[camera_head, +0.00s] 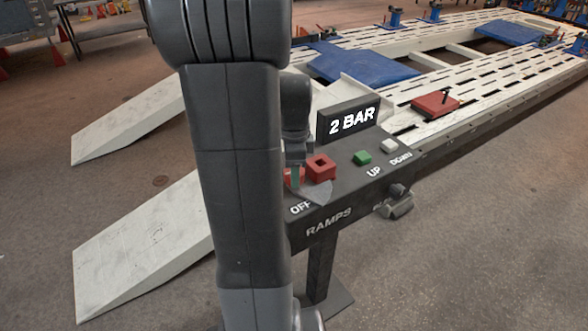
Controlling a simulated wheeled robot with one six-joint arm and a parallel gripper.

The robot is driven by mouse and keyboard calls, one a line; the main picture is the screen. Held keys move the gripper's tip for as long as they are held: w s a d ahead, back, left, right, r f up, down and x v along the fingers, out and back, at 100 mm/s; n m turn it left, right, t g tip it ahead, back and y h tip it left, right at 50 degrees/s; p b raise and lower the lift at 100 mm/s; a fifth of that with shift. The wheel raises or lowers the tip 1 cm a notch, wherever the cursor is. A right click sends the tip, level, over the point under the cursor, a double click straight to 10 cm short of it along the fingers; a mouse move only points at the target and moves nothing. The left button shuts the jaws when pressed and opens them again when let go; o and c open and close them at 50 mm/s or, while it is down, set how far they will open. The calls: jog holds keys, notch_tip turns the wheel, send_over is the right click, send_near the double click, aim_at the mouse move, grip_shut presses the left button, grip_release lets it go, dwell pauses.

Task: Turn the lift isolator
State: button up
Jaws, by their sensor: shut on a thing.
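The lift isolator (313,191) sits at the left end of the dark control box, a grey plate with a red part, above the label OFF. My gripper (296,172) reaches down from above onto it and is shut on it. My own arm stands in front and hides the left side of the isolator and much of the gripper. How far the isolator is turned cannot be told.
The control box (345,205) stands on a post and carries a red square block (320,167), a green button (362,158), a white button (388,145) and a "2 BAR" sign (348,120). Behind are the lift platform (420,70) and two pale ramps (140,250). Open floor lies to the right.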

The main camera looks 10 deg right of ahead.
jog(key=shift+r, duration=0.1)
dwell(0.3)
jog(key=o, duration=1.1)
notch_tip(320, 180, up, 14)
notch_tip(320, 180, down, 14)
jog(key=shift+f, duration=0.1)
dwell(0.3)
